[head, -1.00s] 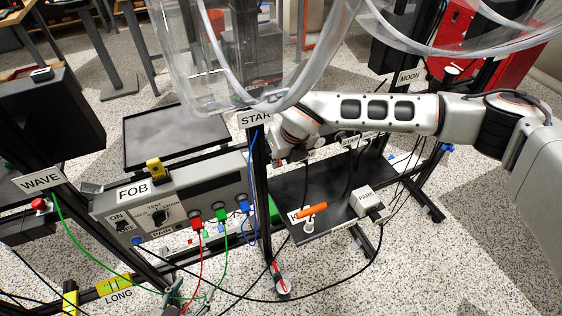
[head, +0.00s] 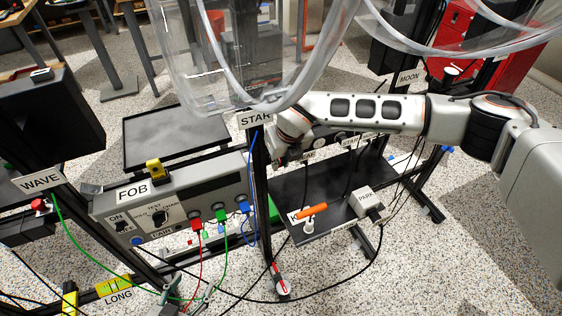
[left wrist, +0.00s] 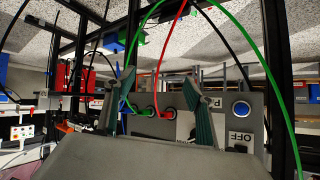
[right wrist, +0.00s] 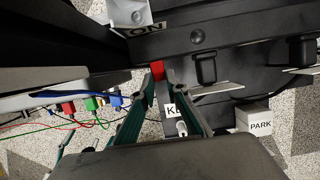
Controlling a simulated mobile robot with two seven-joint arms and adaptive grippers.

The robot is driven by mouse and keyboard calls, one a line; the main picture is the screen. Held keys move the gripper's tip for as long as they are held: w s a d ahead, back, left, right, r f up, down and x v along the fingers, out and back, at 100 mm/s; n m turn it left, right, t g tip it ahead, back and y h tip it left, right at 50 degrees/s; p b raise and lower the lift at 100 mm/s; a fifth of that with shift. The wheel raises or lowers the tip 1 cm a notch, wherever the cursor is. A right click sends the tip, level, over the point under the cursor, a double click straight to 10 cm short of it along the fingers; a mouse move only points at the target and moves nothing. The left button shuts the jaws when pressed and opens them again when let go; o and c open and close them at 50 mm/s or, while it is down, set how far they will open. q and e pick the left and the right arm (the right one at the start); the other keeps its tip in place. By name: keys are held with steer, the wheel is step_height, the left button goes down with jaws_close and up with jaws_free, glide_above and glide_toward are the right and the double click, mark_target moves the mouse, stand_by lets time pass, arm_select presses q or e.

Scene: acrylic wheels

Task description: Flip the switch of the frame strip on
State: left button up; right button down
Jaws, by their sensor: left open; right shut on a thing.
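A dark strip (right wrist: 225,38) with round sockets runs across the upper part of the right wrist view. Near its left end shows a small red piece (right wrist: 158,69), possibly its switch; its on or off position cannot be told. My right gripper (right wrist: 161,76) has its narrowly spaced fingertips at this red piece, shut on it as far as I can see. In the head view my right gripper (head: 278,158) is beside the STAR post, its tips mostly hidden. My left gripper (left wrist: 165,78) is open and empty before the grey FOB box (left wrist: 258,104); its tips show at the head view's bottom (head: 188,306).
The FOB box in the head view (head: 180,200) carries red, green and blue plugs with loose cables. A dark shelf (head: 345,190) holds an orange-handled tool (head: 312,210) and a white PARK block (head: 364,198). A clear curved tub (head: 190,60) hangs above. Speckled floor is open at lower right.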

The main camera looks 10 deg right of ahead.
steer(key=shift+w+r+g+h, duration=0.25)
steer(key=shift+r+g+h, duration=0.15)
steer(key=shift+g, duration=0.6)
steer(key=c, duration=2.3)
jaws_free()
steer(key=r, duration=0.4)
steer(key=s+r, duration=0.1)
steer(key=r, duration=0.7)
steer(key=shift+s+d, duration=0.2)
steer(key=shift+s, duration=0.15)
steer(key=shift+f, duration=0.1)
